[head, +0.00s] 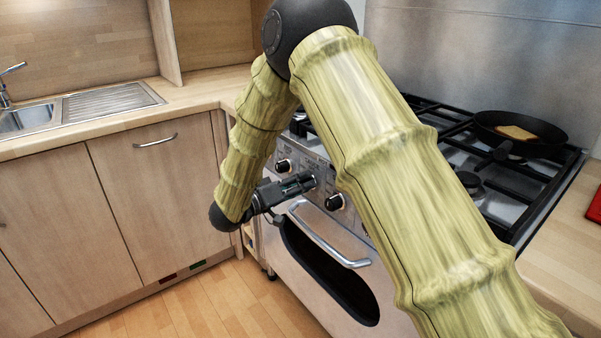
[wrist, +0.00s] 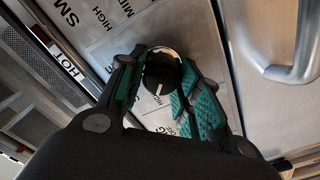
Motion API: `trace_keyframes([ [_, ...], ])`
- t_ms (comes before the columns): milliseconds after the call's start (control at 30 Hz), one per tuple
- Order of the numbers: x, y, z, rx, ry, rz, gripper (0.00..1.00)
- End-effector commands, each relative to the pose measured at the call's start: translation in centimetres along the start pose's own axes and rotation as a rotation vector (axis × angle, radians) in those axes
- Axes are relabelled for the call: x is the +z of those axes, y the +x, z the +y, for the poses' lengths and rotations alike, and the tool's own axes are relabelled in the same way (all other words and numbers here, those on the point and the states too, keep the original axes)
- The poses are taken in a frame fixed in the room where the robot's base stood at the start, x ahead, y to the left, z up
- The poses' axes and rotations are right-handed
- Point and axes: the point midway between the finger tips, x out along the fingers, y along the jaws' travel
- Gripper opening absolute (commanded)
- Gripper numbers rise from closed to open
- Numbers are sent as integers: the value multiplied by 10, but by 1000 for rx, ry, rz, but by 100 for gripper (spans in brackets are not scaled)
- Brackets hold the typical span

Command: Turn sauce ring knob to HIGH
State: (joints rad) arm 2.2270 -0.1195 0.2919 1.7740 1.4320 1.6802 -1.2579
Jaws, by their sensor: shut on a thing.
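My gripper (head: 310,181) is at the cooker's front panel, at the knob between two other knobs. In the wrist view its teal-padded fingers (wrist: 160,70) are shut on either side of a round black knob (wrist: 159,76) with a bright rim. This is the sauce ring knob, under a label that seems to read SAUCE in the head view. Its white pointer line points toward the bottom of the wrist view. Printed words such as HIGH and MID show around it, some cut off or partly covered by the fingers. In the head view the gripper hides the knob.
Two other black knobs (head: 283,165) (head: 336,202) sit on either side of my gripper. The oven door handle (head: 325,238) runs just below. A frying pan (head: 520,133) with a slice of food stands on the hob. A sink (head: 28,120) is at the left.

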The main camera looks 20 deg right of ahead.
Motion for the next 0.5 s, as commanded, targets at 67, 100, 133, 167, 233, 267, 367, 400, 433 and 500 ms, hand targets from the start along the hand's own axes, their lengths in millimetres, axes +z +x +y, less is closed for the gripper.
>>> trace_keyframes([
  [67, -2, -1, 3, -2, -39, -2, 10],
  [100, -2, -1, 3, -2, -56, -2, 10],
  [133, -2, -1, 3, -2, -70, -2, 10],
  [167, -2, -1, 3, -2, -82, -2, 10],
  [233, -2, -1, 2, -2, -112, -2, 10],
  [267, -2, -1, 2, -2, -124, -2, 10],
  [367, -1, -1, 1, -3, -162, -1, 10],
  [400, 0, -1, 1, -3, -175, -1, 10],
  [433, 0, -1, 1, -3, -184, -1, 10],
  [500, 0, -1, 1, -2, -204, -2, 10],
])
